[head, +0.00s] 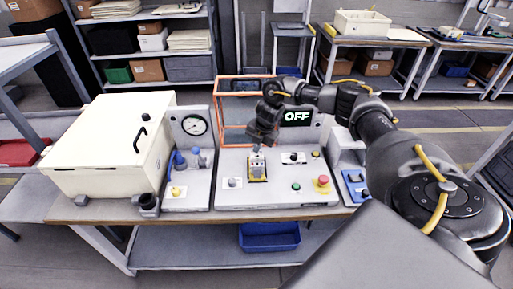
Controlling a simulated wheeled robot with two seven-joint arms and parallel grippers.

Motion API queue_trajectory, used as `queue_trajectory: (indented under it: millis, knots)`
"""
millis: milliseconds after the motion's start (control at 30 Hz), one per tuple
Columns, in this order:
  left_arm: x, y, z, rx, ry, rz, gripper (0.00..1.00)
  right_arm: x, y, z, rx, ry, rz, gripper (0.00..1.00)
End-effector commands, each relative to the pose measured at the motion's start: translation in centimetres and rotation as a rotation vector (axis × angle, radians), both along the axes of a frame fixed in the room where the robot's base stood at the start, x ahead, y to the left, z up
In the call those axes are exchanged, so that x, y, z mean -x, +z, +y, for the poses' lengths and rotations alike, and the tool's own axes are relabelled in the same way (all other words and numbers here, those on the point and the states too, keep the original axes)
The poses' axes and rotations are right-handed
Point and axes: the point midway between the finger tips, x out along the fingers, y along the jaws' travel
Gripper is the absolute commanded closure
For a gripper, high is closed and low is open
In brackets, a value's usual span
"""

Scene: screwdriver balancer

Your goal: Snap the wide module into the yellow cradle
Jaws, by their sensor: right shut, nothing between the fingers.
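The yellow cradle (258,179) stands on the grey control panel, left of the panel's middle. A small grey-and-dark piece shows within its yellow edges, directly under my right gripper. I cannot tell whether it is the wide module or how it sits. My right gripper (257,150) comes in from the right and points down just above the cradle. It is shut with nothing held; whether its tips touch the piece is too small to tell. My left gripper is not in view.
A red button (323,180) and green button (296,187) are to the right. A large cream box (105,145) and pressure gauge (194,124) are left. A blue bin (270,237) sits below.

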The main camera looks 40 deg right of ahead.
Motion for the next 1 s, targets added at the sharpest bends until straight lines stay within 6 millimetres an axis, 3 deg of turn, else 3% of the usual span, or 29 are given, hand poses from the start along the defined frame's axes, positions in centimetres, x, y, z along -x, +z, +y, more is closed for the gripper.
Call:
queue_trajectory:
  millis: [367,1000]
  knots:
    - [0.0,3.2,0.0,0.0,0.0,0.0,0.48,0.0,3.5,0.0,0.0,0.0,0.001,1.0]
    - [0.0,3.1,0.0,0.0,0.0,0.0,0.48,0.0,3.2,0.4,-0.001,0.005,-0.002,1.0]
